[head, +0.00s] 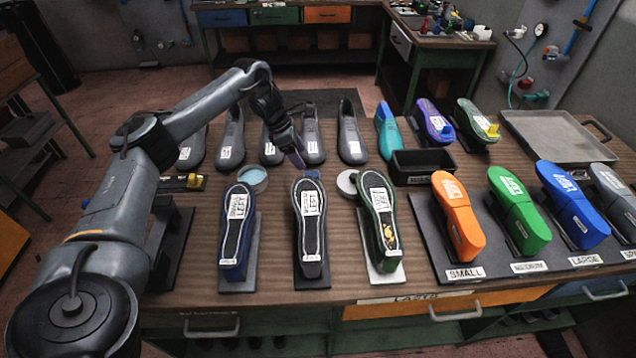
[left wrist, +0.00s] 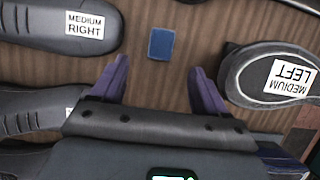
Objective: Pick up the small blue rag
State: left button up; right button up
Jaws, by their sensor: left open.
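The small blue rag (left wrist: 161,43) lies flat on the wooden table in the left wrist view, a small rectangle with bare wood around it. In the head view, a bit of it (head: 312,174) shows just behind the toe of the middle upturned shoe form. My left gripper (left wrist: 158,68) is open and empty, its two purple fingers spread wide. In the left wrist view, the rag appears just beyond the fingertips, roughly centred between them. In the head view, my left gripper (head: 297,157) points down close to the rag's far left side. My right gripper is out of view.
The rag lies between a grey form labelled MEDIUM RIGHT (left wrist: 50,22) and one labelled MEDIUM LEFT (left wrist: 262,72). A round tin (head: 252,179) and a white lid (head: 348,182) stand left and right of it. A black bin (head: 422,160) stands farther right.

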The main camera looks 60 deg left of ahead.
aim_at(312, 174)
pick_arm(q)
jog(key=shift+b+x, duration=0.6)
jog(key=shift+x, duration=4.3)
jog(key=shift+w+d+r, duration=0.1)
jog(key=shift+d, duration=0.1)
jog(key=c, duration=1)
